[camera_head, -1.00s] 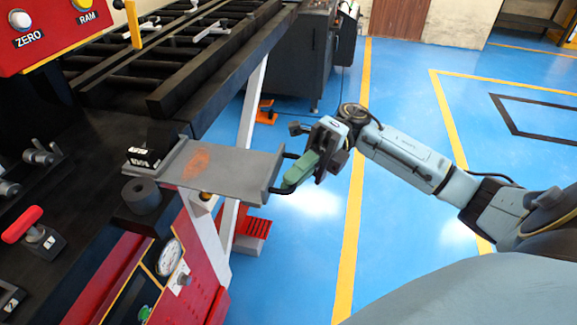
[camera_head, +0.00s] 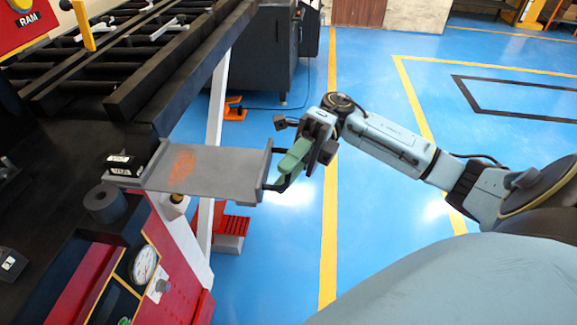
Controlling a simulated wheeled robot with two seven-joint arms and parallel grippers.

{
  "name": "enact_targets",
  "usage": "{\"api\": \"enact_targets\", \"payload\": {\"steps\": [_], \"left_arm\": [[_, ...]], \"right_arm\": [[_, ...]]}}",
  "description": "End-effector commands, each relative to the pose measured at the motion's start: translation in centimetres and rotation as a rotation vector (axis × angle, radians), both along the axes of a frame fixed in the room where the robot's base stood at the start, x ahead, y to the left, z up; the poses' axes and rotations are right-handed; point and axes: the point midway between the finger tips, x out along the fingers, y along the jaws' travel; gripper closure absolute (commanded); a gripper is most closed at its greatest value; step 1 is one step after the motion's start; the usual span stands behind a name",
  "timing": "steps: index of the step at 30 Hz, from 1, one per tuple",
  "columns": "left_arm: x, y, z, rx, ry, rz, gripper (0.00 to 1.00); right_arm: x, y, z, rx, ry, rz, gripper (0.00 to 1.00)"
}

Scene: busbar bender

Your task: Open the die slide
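The die slide (camera_head: 215,172) is a flat grey plate with an orange-brown patch. It sticks out to the right from the edge of the black machine bed, with a raised lip at its outer end. A dark U-shaped handle with a green grip (camera_head: 294,157) is fixed to that end. My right gripper (camera_head: 308,154) comes in from the right and appears shut around the green grip; its fingertips are partly hidden. My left gripper is not in view.
A black block (camera_head: 124,163) and a dark cylinder (camera_head: 104,203) sit at the slide's inner end. A pressure gauge (camera_head: 144,263) is on the red front panel below. A white leg and red pedal (camera_head: 231,226) stand beneath. Blue floor to the right is open.

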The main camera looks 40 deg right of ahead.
Motion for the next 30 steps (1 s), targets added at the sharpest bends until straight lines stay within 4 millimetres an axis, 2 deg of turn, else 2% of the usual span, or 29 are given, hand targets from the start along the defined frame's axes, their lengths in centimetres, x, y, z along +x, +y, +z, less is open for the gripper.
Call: {"api": "enact_targets", "payload": {"steps": [7, 11, 24, 30], "left_arm": [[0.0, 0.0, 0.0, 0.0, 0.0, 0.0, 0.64], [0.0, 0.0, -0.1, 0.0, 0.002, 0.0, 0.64], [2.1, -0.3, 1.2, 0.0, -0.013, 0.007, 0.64], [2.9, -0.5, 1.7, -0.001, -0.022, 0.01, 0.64]], "right_arm": [[0.1, -0.1, 0.0, 0.0, -0.001, -0.001, 0.69], [0.6, -1.1, -0.2, -0.002, -0.001, -0.004, 0.69], [3.9, -8.7, -0.7, 0.0, -0.001, -0.004, 0.69], [4.6, -10.5, -0.9, 0.0, -0.001, -0.002, 0.69]]}}
